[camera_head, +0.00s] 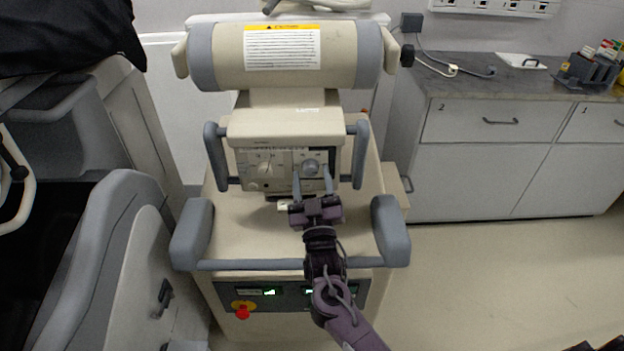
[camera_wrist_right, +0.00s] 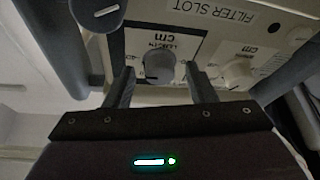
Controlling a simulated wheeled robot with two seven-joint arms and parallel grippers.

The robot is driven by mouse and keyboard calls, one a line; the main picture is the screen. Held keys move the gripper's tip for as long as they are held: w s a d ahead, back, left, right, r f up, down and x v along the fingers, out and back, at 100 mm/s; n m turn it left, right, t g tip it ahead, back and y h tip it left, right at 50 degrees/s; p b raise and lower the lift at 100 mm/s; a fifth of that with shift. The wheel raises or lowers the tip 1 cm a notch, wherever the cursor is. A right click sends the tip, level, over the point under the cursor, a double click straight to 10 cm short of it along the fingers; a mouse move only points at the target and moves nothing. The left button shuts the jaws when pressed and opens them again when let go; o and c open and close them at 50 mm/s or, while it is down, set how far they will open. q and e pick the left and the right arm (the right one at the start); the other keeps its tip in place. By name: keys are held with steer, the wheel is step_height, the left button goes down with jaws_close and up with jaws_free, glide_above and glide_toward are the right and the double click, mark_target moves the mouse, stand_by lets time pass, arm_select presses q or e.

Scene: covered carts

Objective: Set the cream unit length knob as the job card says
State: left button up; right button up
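The cream unit (camera_head: 285,232) stands in the middle of the head view, with a control panel (camera_head: 287,155) on its front head. The length knob (camera_head: 310,167) is the grey round knob at the panel's right. In the right wrist view the knob (camera_wrist_right: 159,65) shows beside lettering that reads LENGTH cm. My right gripper (camera_head: 312,182) is in front of it. In the wrist view my right gripper (camera_wrist_right: 160,72) is open, its fingers on either side of the knob with gaps at both sides. No readable job card shows. My left gripper is not in view.
A cream knob (camera_wrist_right: 237,75) sits close beside the length knob, and a dark grey knob (camera_wrist_right: 98,12) lies at the wrist view's upper left. Grey handles (camera_head: 216,157) flank the panel. A red button (camera_head: 242,313) is low on the unit. Cabinets (camera_head: 485,130) stand right, with clear floor before them.

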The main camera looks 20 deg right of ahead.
steer(key=b+v, duration=0.1)
steer(key=v, duration=0.6)
steer(key=shift+s, duration=0.35)
steer(key=shift+a+f, duration=0.1)
